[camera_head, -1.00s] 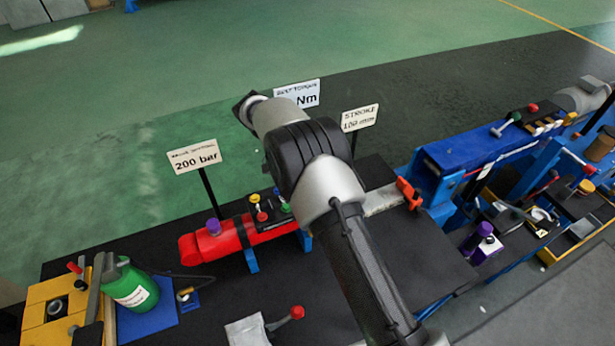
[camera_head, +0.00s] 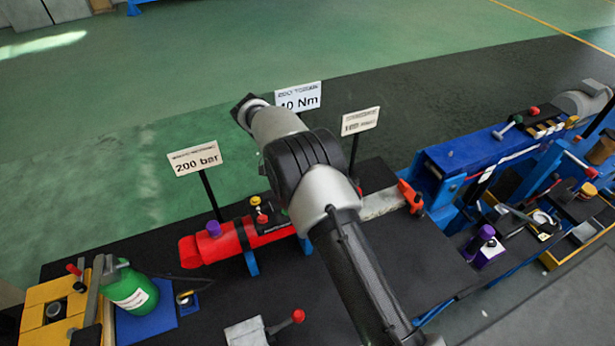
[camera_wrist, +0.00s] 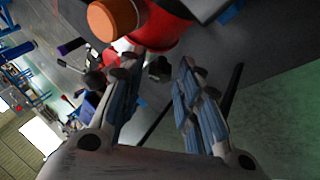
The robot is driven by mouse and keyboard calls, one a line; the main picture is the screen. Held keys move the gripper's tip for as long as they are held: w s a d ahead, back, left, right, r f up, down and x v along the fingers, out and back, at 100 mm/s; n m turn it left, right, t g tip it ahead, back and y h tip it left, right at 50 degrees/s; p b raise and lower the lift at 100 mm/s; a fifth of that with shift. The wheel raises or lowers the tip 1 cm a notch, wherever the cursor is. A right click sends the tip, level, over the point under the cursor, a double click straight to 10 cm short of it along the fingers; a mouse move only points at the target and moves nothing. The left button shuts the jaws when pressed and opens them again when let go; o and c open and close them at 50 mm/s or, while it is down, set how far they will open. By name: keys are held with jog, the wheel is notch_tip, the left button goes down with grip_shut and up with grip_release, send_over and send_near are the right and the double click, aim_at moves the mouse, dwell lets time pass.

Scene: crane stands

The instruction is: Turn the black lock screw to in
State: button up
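In the wrist view, a small black knob (camera_wrist: 159,68), which looks like the lock screw, sits beside a red cylinder body (camera_wrist: 168,30). My gripper (camera_wrist: 157,66) is open, with one blue-grey finger on each side of the knob in the picture. I see no clear contact, and cannot tell how far beyond the tips the knob lies. In the head view, the red cylinder (camera_head: 235,241) lies on the black bench, with its right part behind my arm. The lock screw and my fingers cannot be made out there.
A purple knob (camera_head: 213,229), a yellow knob (camera_head: 255,200) and a red knob (camera_head: 262,218) stand on the red cylinder. Signs on posts, including the 200 bar sign (camera_head: 196,158), rise behind it. A green bottle (camera_head: 131,288) and a red-tipped lever (camera_head: 298,316) stand nearby.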

jog(key=shift+o, duration=0.7)
